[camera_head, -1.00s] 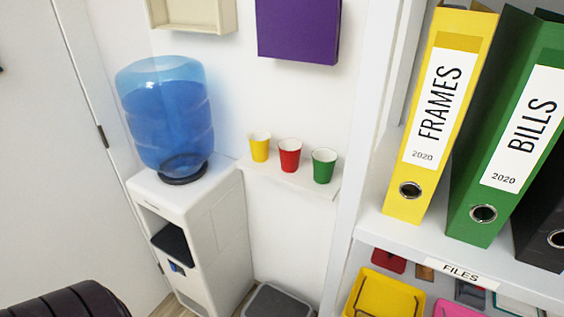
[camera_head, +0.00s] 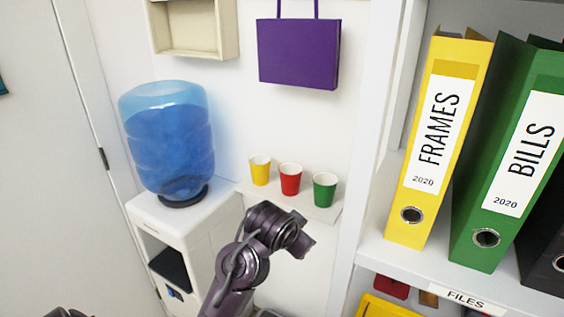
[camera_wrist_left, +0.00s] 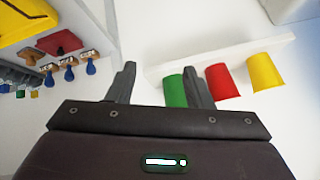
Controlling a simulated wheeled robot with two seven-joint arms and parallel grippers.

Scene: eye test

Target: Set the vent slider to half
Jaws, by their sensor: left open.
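I see no vent slider in either view. My dark purple arm rises from the bottom of the head view to below the cups; its fingers cannot be made out there. In the left wrist view my left gripper (camera_wrist_left: 162,84) is open, with nothing between its fingers. The right-hand finger overlaps the green cup (camera_wrist_left: 175,91) in that view; I cannot tell how far apart they are. My right gripper is in neither view.
Yellow (camera_head: 260,171), red (camera_head: 290,180) and green cups stand on a small wall shelf (camera_head: 322,214). A water cooler (camera_head: 160,214) stands left. A purple bag (camera_head: 298,54) hangs above. A bookcase with yellow (camera_head: 407,215) and green binders (camera_head: 483,215) stands right.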

